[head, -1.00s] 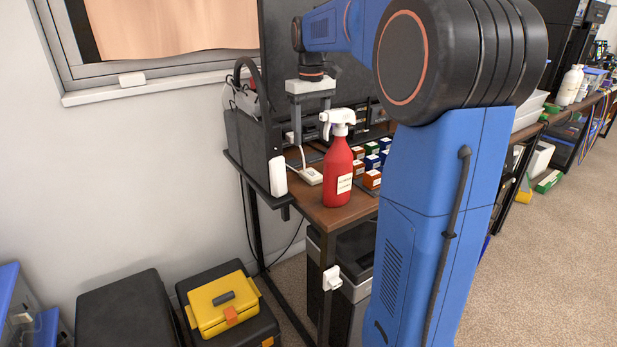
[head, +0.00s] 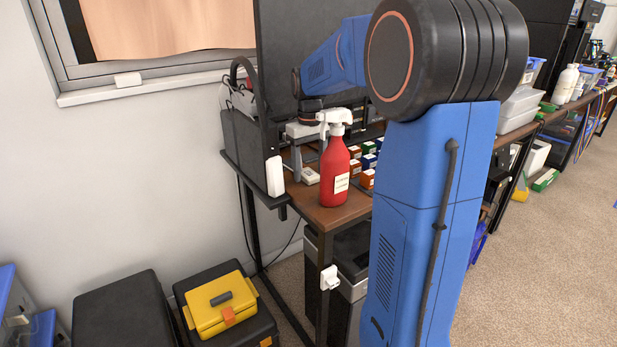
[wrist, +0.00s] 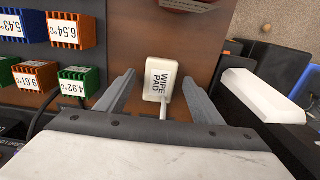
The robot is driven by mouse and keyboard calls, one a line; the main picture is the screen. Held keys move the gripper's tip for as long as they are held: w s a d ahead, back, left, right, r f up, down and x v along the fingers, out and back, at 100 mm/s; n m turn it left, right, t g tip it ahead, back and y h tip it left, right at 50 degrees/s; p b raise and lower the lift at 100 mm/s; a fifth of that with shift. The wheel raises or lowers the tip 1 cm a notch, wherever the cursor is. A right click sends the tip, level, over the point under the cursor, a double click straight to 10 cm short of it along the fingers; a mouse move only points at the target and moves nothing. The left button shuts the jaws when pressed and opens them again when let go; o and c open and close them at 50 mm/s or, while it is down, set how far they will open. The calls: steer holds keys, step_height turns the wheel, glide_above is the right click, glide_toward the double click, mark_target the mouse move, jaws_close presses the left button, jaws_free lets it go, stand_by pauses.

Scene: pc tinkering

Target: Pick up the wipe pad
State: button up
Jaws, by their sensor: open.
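The wipe pad (wrist: 160,80) is a small cream-white block labelled "WIPE PAD", lying on the brown desk top. A thin white strip runs from it toward my gripper's palm in the wrist view. In the head view the pad (head: 311,177) shows as a small pale piece behind the red spray bottle. My gripper (wrist: 158,76) is open, with one finger on each side of the pad and gaps between. In the head view my gripper (head: 309,167) points down over the desk; its right finger is partly hidden by the spray bottle. I cannot tell its exact height.
The red spray bottle (head: 335,170) stands close in front of my gripper near the desk edge. Several coloured blocks with temperature labels (wrist: 75,82) sit left of the pad in the wrist view. A white object (wrist: 262,95) lies to the right. A dark monitor (head: 285,60) stands behind.

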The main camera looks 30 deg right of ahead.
mark_target(310, 174)
steer(key=shift+f, duration=0.15)
steer(key=c, duration=1.1)
step_height(310, 174, up, 10)
steer(key=shift+r, duration=0.1)
steer(key=o, duration=0.4)
steer(key=c, duration=0.7)
